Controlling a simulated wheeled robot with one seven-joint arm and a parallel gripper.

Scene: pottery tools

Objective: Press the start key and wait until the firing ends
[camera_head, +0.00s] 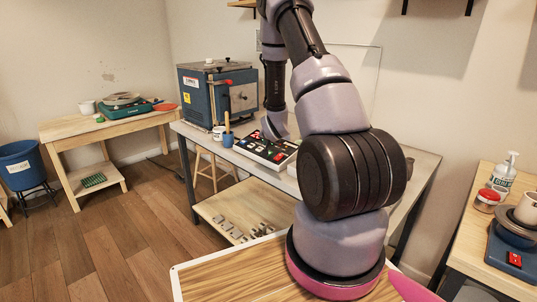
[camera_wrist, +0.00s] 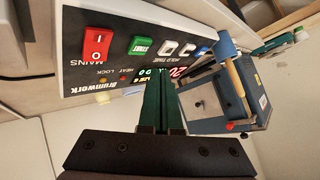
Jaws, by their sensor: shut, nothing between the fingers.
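The control panel (camera_head: 265,150) lies on the grey-topped bench, in front of the kiln (camera_head: 218,95). In the wrist view it shows large and tilted, with a red MAINS switch (camera_wrist: 97,44), the green start key (camera_wrist: 141,46), white HOLD TIME keys (camera_wrist: 178,49) and a lit display with red and green digits (camera_wrist: 178,71). My gripper (camera_wrist: 158,82) is shut and empty. Its green fingertips appear just below the start key in the wrist view and cover part of the display. I cannot tell whether they touch the panel. In the head view my arm hangs over the panel.
The kiln door looks shut. A side table (camera_head: 140,117) at left holds a wheel. A right-hand table (camera_head: 465,262) holds a scale, a jar and a bottle.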

